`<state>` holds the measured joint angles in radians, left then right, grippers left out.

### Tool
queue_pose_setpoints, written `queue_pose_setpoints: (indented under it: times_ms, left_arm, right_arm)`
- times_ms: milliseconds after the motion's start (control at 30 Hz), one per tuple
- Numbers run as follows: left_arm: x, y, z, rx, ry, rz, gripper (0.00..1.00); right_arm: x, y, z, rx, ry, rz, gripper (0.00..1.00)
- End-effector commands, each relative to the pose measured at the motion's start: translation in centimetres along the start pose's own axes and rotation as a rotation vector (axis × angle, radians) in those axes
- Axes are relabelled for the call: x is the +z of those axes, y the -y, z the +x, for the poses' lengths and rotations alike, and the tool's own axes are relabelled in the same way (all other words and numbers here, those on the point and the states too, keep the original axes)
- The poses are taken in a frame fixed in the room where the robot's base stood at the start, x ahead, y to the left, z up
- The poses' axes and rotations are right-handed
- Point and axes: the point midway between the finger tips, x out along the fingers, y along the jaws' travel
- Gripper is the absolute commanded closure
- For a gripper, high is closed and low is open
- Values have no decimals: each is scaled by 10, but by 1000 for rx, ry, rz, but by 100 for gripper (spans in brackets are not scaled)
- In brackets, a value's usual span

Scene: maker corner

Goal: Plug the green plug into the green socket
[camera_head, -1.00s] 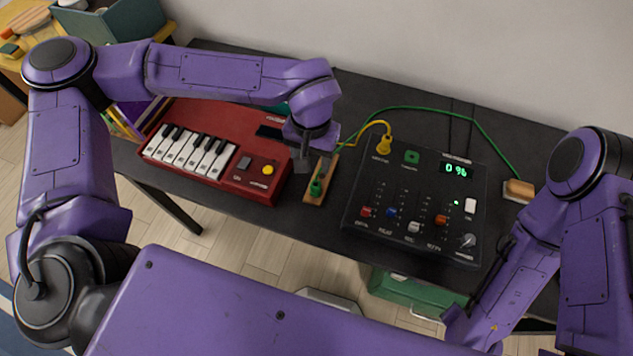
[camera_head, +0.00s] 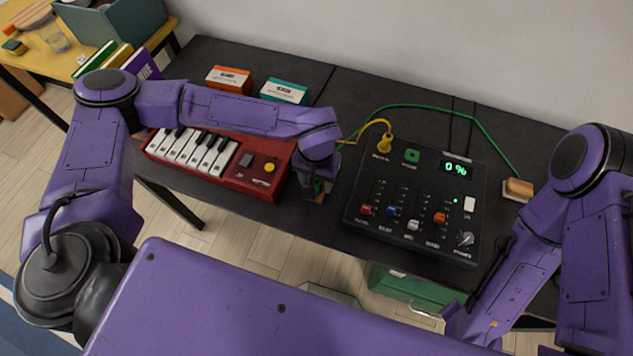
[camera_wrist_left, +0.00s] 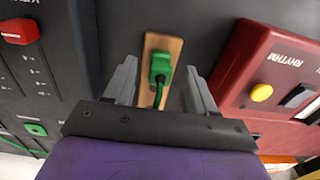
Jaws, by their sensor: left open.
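The green plug (camera_wrist_left: 160,66) stands on a narrow wooden strip (camera_wrist_left: 162,42) in the left wrist view, its cable trailing down the picture. My left gripper (camera_wrist_left: 161,68) is open, one finger on each side of the plug, with gaps showing between. In the head view my left gripper (camera_head: 316,194) is low over the table between the red keyboard and the black panel, hiding most of the strip and plug. The green socket (camera_head: 411,156) is on the black panel's top, right of the yellow plug, and looks empty. My right gripper is out of view.
The black panel (camera_head: 368,188) carries sliders, a knob and a 0 % display. A yellow plug (camera_head: 384,144) sits in it. The red keyboard (camera_head: 258,190) is left of the gripper. A green cable (camera_head: 440,112) arcs behind the panel. Orange (camera_head: 229,78) and teal (camera_head: 284,91) boxes stand behind.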

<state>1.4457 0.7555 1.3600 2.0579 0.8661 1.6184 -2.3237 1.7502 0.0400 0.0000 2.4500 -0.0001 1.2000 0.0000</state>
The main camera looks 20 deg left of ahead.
Motion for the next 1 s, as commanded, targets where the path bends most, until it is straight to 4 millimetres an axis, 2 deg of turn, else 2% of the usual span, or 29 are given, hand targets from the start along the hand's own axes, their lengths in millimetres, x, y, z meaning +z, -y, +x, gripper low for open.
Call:
queue_pose_setpoints:
  times_ms: [133,467,633,1000]
  left_arm:
    - [0,1,14,0,-1,-1,44]
    - [-1,1,16,0,-3,-1,44]
    - [-1,1,16,0,-3,-1,97]
    - [-1,1,12,0,-3,-1,97]
  right_arm:
    - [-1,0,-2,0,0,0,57]
    - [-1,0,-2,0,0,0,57]
    - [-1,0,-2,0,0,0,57]
    - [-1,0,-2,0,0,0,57]
